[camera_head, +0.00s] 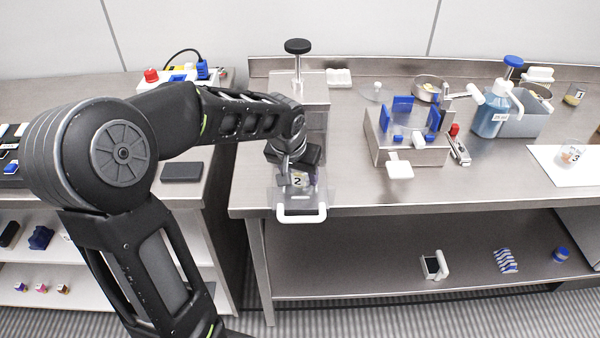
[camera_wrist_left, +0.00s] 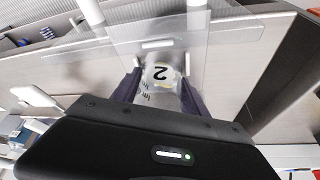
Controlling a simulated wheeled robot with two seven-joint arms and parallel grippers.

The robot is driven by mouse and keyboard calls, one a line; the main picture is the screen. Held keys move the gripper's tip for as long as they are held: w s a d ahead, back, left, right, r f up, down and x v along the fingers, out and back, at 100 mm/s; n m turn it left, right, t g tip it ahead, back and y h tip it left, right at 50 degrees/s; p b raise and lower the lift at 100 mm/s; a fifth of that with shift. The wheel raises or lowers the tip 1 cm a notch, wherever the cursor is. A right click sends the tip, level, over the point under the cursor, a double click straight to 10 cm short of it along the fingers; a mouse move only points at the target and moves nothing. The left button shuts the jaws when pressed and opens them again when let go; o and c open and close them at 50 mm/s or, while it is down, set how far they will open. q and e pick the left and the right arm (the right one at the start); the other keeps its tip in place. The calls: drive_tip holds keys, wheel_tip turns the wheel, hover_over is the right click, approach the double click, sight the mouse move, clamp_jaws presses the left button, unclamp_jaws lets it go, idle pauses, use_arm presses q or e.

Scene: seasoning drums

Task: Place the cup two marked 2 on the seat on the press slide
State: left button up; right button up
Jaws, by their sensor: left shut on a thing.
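Cup two (camera_head: 297,181), a small clear cup with a white label marked 2, stands upright at the press slide near the table's front edge. My left gripper (camera_head: 299,172) reaches down over it and is shut on it. In the left wrist view the cup (camera_wrist_left: 160,75) sits between the two dark fingers. The press slide (camera_head: 300,196) is a clear plate with a white front handle (camera_head: 301,215), pulled out from the press (camera_head: 312,100) with its black knob. The seat is hidden under the cup and gripper, so I cannot tell whether the cup touches it. My right gripper is out of view.
A metal box with blue blocks (camera_head: 403,130) stands right of the press. A blue pump bottle (camera_head: 490,115) and a cup marked 3 (camera_head: 571,155) on a white sheet are farther right. A dark flat block (camera_head: 182,171) lies on the left table.

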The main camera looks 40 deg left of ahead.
use_arm(q)
drive_tip(key=shift+f, duration=0.15)
drive_tip(key=o, duration=1.3)
drive_tip(key=shift+o, duration=0.2)
drive_tip(key=shift+r, duration=0.35)
drive_tip(key=v, duration=1.1)
drive_tip(key=shift+s+r, duration=0.3)
